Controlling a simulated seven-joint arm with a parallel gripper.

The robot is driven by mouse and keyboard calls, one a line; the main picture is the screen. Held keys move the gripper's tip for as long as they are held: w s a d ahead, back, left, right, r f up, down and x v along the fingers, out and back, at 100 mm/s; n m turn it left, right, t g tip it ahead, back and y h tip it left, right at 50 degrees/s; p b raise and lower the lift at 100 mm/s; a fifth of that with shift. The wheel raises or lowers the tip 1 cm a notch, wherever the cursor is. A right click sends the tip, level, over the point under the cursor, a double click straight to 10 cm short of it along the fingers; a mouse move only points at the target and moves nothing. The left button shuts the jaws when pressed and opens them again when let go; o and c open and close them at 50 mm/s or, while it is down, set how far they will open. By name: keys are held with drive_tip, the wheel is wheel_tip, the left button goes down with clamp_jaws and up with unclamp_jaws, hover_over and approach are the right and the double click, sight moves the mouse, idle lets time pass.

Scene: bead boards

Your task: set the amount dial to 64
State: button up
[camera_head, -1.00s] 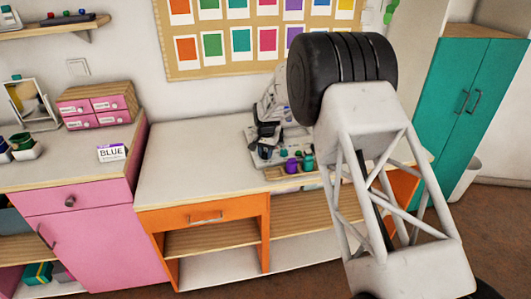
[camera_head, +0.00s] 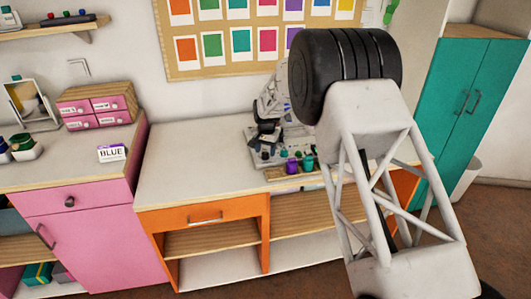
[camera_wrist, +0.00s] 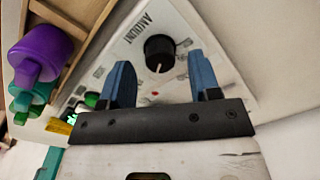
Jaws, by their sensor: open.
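The amount dial (camera_wrist: 159,48) is a black round knob with a pale pointer line, on a light panel marked AMOUNT in the wrist view. Its number marks are too small to read. My gripper (camera_wrist: 162,78) has two blue fingers standing apart, one on each side below the dial, with nothing between them. The knob lies just past the fingertips; I cannot tell whether they touch it. In the head view the machine (camera_head: 268,140) stands on the counter, partly hidden by my arm, and the dial cannot be made out.
Purple (camera_wrist: 40,53) and green (camera_wrist: 38,92) bottles stand in a wooden rack left of the panel in the wrist view. A small green button (camera_wrist: 91,99) is near the left finger. The white counter (camera_head: 195,165) is clear left of the machine.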

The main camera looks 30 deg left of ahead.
sight(266, 153)
drive_tip(key=shift+d+r, duration=0.1)
drive_tip(key=shift+r, duration=3)
drive_tip(key=shift+w+d+r, duration=0.1)
drive_tip(key=shift+d+r, duration=0.2)
drive_tip(key=shift+d, duration=0.1)
drive_tip(key=s+d+r, duration=0.2)
drive_tip(key=d+r, duration=0.5)
drive_tip(key=d, duration=0.4)
drive_tip(key=s+d+r+m+t, duration=0.1)
drive_tip(key=d+r, duration=0.5)
drive_tip(key=d, duration=0.5)
drive_tip(key=s+d+r, duration=0.2)
drive_tip(key=d+r, duration=0.5)
drive_tip(key=d, duration=0.4)
drive_tip(key=s+d+r+t, duration=0.1)
drive_tip(key=s+d+r, duration=0.2)
drive_tip(key=s+d, duration=0.9)
drive_tip(key=s+d+r, duration=0.2)
drive_tip(key=s+d, duration=0.8)
drive_tip(key=d, duration=0.5)
drive_tip(key=s+d+f, duration=0.2)
drive_tip(key=s+d, duration=0.2)
drive_tip(key=s, duration=0.5)
drive_tip(key=s+d+f+m, duration=0.1)
drive_tip(key=s+d, duration=0.3)
drive_tip(key=s, duration=0.5)
drive_tip(key=shift+d+f+t, duration=0.3)
drive_tip(key=shift+d+f, duration=0.1)
drive_tip(key=shift+f, duration=0.5)
